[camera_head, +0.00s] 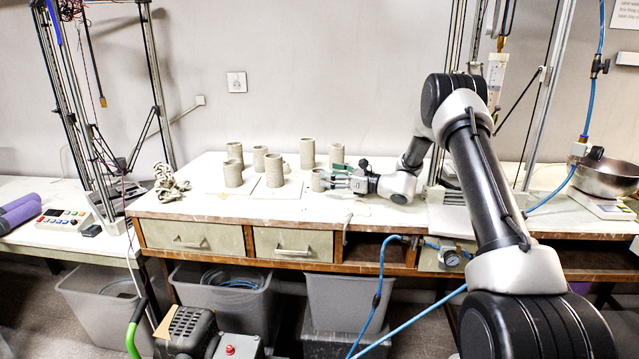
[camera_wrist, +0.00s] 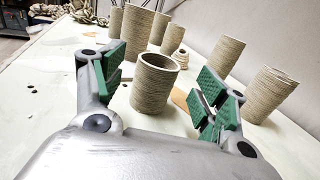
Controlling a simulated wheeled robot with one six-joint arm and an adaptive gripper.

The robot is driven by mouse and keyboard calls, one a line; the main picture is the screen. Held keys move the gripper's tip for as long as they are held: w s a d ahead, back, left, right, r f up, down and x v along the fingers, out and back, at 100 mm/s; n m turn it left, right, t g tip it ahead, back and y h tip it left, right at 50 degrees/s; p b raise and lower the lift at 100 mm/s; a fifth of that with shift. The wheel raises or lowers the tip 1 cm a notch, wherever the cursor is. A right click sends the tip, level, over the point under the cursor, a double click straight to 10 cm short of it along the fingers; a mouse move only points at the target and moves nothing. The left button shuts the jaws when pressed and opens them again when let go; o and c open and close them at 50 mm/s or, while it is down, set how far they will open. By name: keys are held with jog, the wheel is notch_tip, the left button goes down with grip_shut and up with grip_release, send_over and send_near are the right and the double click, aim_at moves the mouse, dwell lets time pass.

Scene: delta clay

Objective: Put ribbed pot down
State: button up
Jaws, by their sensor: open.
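A small grey-beige ribbed pot (camera_wrist: 156,84) stands upright on the white tabletop in the wrist view, with its open mouth up. It sits between the green pads of my gripper (camera_wrist: 163,80), with a visible gap on each side. My gripper is open and holds nothing. In the head view the same small pot (camera_head: 317,180) is at the tips of my gripper (camera_head: 335,178), which reaches in low from the right. The pot's far side is hidden.
Several taller ribbed pots stand close by, including one (camera_head: 274,170) to the left, one (camera_head: 307,153) behind, and one (camera_wrist: 217,65) beyond the right finger. A clay heap (camera_head: 169,182) lies at the table's left. The table's front strip (camera_head: 250,208) is mostly clear.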

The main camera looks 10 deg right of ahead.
jog(key=x, duration=0.5)
jog(key=shift+r, duration=0.1)
jog(key=c, duration=1.2)
